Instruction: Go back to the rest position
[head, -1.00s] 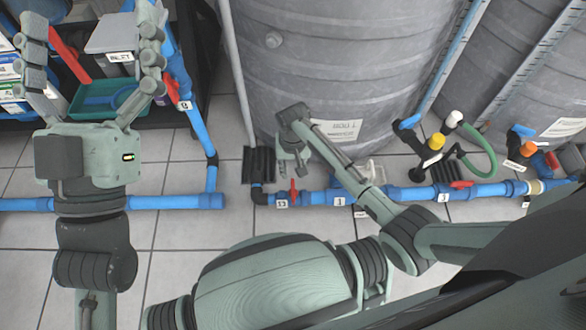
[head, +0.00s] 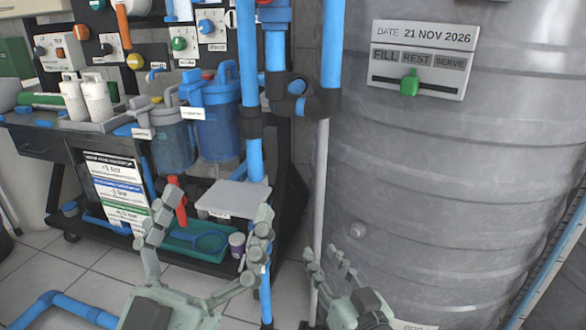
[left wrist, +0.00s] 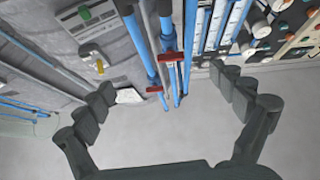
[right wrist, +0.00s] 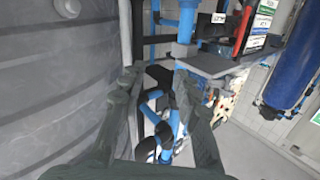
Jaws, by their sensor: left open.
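My left gripper (head: 208,225) is at the lower left of the head view, fingers spread and pointing up, with nothing between them. In the left wrist view its fingers (left wrist: 165,90) stand wide apart, with blue pipes and red valve handles seen beyond the gap. My right gripper (head: 335,272) is low in the head view, to the right of the left one and in front of the grey tank. In the right wrist view its fingertips (right wrist: 155,78) are apart, with a narrower gap than the left's, and no held object shows.
The large grey tank (head: 440,190) fills the right, with a FILL/REST/SERVE panel (head: 415,72). Upright blue pipes (head: 249,60) stand beside it. A cart with a teal tray (head: 196,243), blue filter housings (head: 218,130) and a grey shelf (head: 235,197) is behind the left gripper.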

